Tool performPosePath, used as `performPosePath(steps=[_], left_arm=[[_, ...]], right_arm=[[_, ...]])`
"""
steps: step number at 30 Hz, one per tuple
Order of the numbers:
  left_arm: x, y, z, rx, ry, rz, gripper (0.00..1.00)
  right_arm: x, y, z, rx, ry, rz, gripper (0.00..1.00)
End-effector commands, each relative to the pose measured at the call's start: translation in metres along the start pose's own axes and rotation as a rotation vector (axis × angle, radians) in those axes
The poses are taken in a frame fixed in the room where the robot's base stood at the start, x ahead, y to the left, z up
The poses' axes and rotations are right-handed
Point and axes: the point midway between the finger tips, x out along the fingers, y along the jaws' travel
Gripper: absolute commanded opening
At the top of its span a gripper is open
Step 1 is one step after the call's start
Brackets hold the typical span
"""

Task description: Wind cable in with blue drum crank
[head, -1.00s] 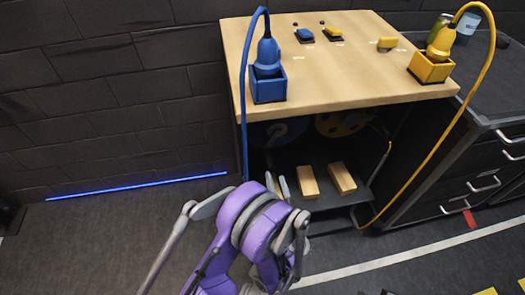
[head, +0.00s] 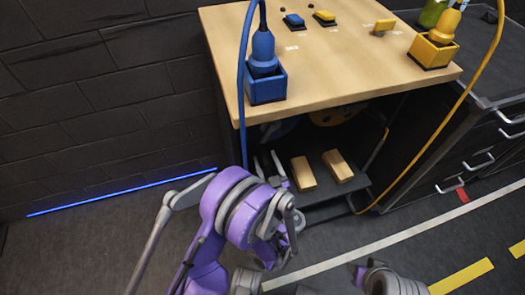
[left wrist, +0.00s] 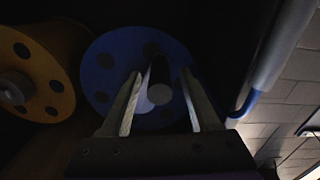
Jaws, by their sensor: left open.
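The blue drum (left wrist: 104,75) fills the middle of the left wrist view, a disc with dark round holes. In the head view only a dim part of it (head: 277,129) shows under the tabletop. A pale round end (left wrist: 159,94), with a dark shaft-like shape above it, shows between my fingers; I cannot tell if it is the crank handle or the hub. My left gripper (left wrist: 162,72) is open, its fingers pointing at the drum. In the head view my left gripper (head: 268,165) is at the cabinet opening. The blue cable (head: 242,95) hangs down the table's left edge from above the blue plug (head: 263,50).
A yellow drum (left wrist: 36,75) stands left of the blue one in the wrist view. Two wooden blocks (head: 303,173) (head: 337,166) lie on the low shelf. A yellow cable (head: 440,135) hangs at the right. The wooden tabletop (head: 340,65) holds blue and yellow sockets and small switches.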

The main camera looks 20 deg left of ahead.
Motion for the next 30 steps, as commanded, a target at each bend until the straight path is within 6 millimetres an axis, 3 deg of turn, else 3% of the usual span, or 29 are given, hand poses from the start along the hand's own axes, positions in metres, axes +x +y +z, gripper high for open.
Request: performPosePath(steps=[7, 18, 28, 30], left_arm=[[0.033, 0.000, 0.000, 0.002, 0.001, -0.001, 0.62], [0.039, 0.000, 0.000, 0.001, 0.000, 0.001, 0.62], [0.039, 0.000, 0.000, 0.001, 0.000, 0.000, 0.04], [0.039, -0.001, 0.000, 0.001, 0.000, -0.001, 0.00]], right_arm=[[0.004, 0.000, 0.001, 0.000, -0.001, 0.000, 0.47], [0.004, 0.000, 0.001, 0.000, -0.001, 0.000, 0.47], [0.004, 0.000, 0.001, 0.000, -0.001, 0.000, 0.47], [0.004, 0.000, 0.001, 0.000, -0.001, 0.000, 0.47]])
